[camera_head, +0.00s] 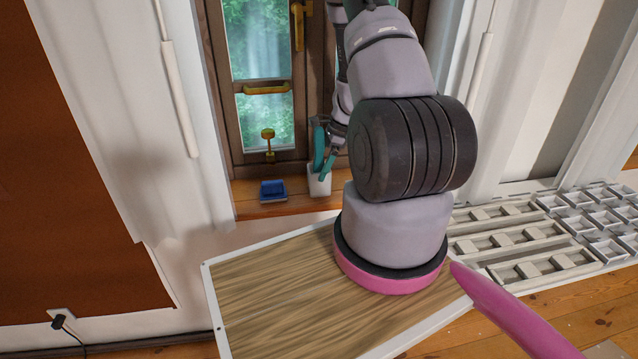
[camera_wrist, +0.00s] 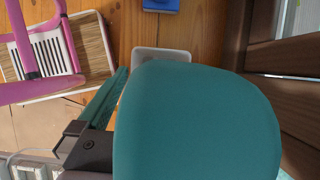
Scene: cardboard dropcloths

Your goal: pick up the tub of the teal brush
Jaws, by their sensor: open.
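A small white tub (camera_head: 319,184) stands on the wooden windowsill, below the window. My gripper (camera_head: 321,170) has teal fingers and is at the top of this tub, one finger on the left and one towards the right. The fingers are apart. In the wrist view the tub's pale rim (camera_wrist: 160,53) shows behind a large teal shape, which seems to be the near finger; the rest of the tub is hidden. I cannot tell a teal brush apart from the teal fingers, nor whether the fingers touch the tub.
A blue tray (camera_head: 273,191) sits on the sill (camera_head: 245,208) to the left of the tub; its edge also shows in the wrist view (camera_wrist: 160,4). The brown window frame (camera_head: 221,95) rises close behind. A white-edged wood-topped surface (camera_head: 265,290) lies in front, lower down.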

